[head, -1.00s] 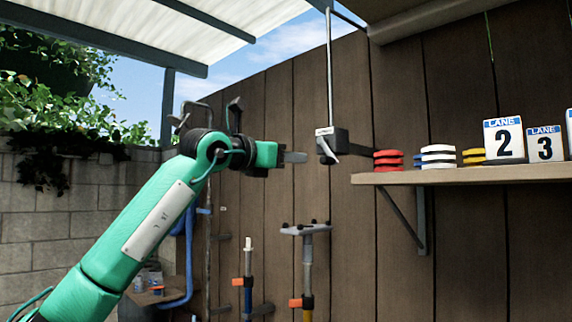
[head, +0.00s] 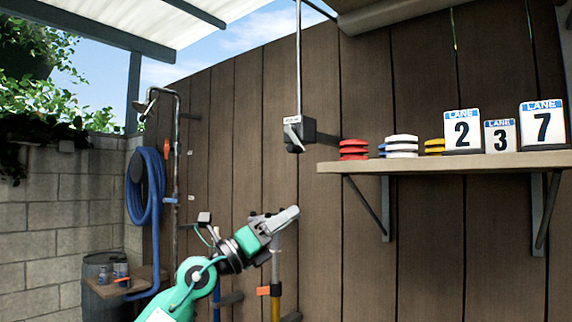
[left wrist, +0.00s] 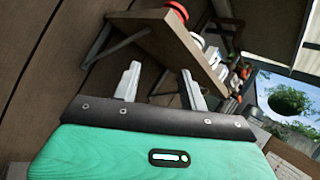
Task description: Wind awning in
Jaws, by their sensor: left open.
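A dark awning winder box (head: 307,130) with a pale label and a light crank handle (head: 293,138) is on the wooden wall, at the foot of a thin vertical rod (head: 298,60). The rod runs up out of frame. The pale awning (head: 120,18) spans the upper left. My left gripper (head: 288,217) is below the winder box, apart from it, pointing up and right. It is empty; its two fingers stand apart in the left wrist view (left wrist: 161,88). My right gripper does not show. The winder is not clear in the left wrist view.
A shelf (head: 450,163) with lane number cards (head: 500,135) and coloured discs (head: 401,146) juts out at the right on brackets. A blue hose (head: 148,185) hangs at the left. A tool pole (head: 275,290) stands behind my left arm.

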